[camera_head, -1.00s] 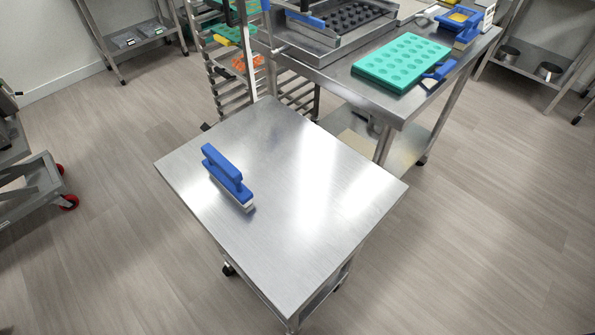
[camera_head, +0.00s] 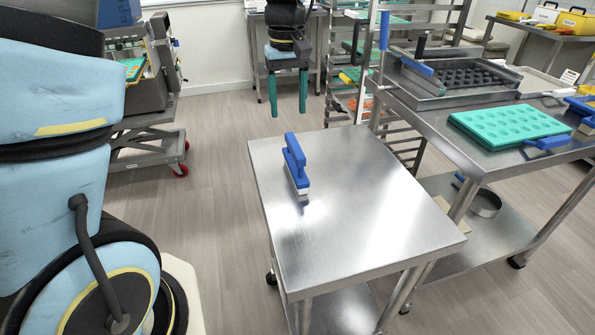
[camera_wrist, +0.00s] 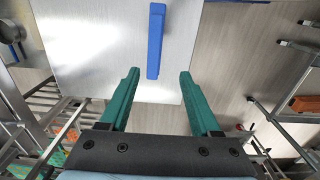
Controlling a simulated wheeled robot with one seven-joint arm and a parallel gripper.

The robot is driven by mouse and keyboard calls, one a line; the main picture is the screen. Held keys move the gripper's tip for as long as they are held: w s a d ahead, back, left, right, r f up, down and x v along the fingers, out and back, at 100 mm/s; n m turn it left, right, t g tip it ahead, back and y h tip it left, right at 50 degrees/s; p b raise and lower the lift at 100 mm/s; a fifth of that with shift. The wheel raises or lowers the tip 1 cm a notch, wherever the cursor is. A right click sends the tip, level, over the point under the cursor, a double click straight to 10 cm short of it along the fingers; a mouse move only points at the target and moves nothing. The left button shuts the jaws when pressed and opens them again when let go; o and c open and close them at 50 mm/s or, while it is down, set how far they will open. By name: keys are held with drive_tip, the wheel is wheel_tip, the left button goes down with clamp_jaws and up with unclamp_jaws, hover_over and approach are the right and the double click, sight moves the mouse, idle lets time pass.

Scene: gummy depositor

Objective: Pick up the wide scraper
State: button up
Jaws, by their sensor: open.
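The wide scraper, as I take it, is a blue-handled tool with a pale lower edge (camera_head: 296,165). It rests on the bare steel cart top (camera_head: 365,215), near its back left side. In the wrist view its blue handle (camera_wrist: 156,40) lies lengthwise ahead of the fingertips, roughly centred between them. My gripper (camera_head: 288,112) has green fingers pointing down and apart, with nothing between them. In the head view it appears above and beyond the scraper, not touching it. It also shows in the wrist view (camera_wrist: 159,75). The handle hides part of the scraper's lower edge there.
A steel table (camera_head: 480,155) on the right holds a green mould (camera_head: 510,125), a dark moulded tray (camera_head: 465,78) and other blue tools. A rack (camera_head: 410,125) stands behind the cart. A wheeled trolley (camera_head: 150,140) is at the left. Most of the cart top is clear.

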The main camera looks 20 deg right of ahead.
hover_over(295, 144)
wheel_tip(295, 144, down, 5)
drive_tip(key=shift+d+f+p, duration=0.1)
drive_tip(key=shift+p, duration=0.3)
drive_tip(key=shift+f+p, duration=0.95)
drive_tip(key=shift+f, duration=1.95)
clamp_jaws()
